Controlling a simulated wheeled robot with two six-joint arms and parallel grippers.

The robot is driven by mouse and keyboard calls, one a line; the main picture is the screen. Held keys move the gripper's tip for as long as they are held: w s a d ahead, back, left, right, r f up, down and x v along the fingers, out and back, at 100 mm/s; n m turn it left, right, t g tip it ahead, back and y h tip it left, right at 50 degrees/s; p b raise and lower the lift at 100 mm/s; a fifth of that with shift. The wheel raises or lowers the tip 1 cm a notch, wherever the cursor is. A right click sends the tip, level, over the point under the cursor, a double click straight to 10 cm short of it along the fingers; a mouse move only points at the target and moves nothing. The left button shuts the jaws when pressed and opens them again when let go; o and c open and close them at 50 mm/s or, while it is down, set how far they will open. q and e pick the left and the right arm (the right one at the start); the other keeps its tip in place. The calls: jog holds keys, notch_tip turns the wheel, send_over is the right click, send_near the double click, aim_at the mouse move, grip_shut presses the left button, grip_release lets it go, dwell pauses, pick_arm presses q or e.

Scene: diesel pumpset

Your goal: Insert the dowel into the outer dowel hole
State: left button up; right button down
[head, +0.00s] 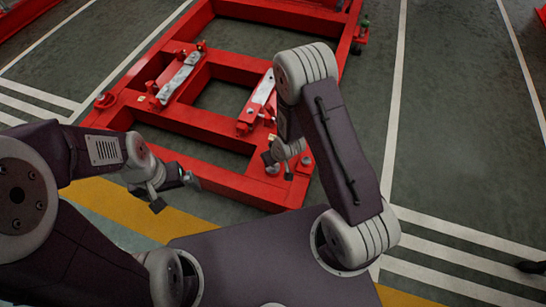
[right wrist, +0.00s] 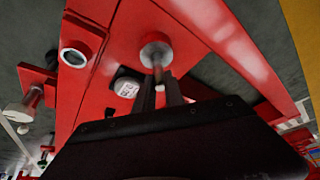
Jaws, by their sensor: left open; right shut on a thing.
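In the right wrist view, my right gripper (right wrist: 161,92) is shut on a short grey dowel (right wrist: 158,73). The dowel's far end overlaps a pale round boss (right wrist: 148,50) on the red frame; I cannot tell whether it is inside the hole or just in front of it. A second pale ring with a dark hole (right wrist: 75,56) lies to the left, apart from the gripper. In the head view, my right gripper (head: 279,166) is over the frame's near right corner, and the dowel cannot be made out. My left gripper (head: 174,191) is open and empty, left of the frame's near edge.
The red pumpset frame (head: 215,182) lies ahead, with metal mounting plates (head: 180,78) on its rails and open gaps between them.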

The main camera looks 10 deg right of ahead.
jog(key=shift+r+p, duration=0.1)
jog(key=shift+p, duration=0.5)
dwell(1.1)
jog(key=shift+f+b, duration=1.3)
jog(key=shift+f, duration=0.65)
jog(key=c, duration=1.3)
grip_release()
jog(key=shift+c, duration=0.2)
jog(key=a+p+v, duration=0.1)
jog(key=p+v, duration=0.5)
jog(key=v, duration=0.3)
jog(key=shift+d+p, duration=0.35)
jog(key=shift+d, duration=0.1)
jog(key=shift+r, duration=0.1)
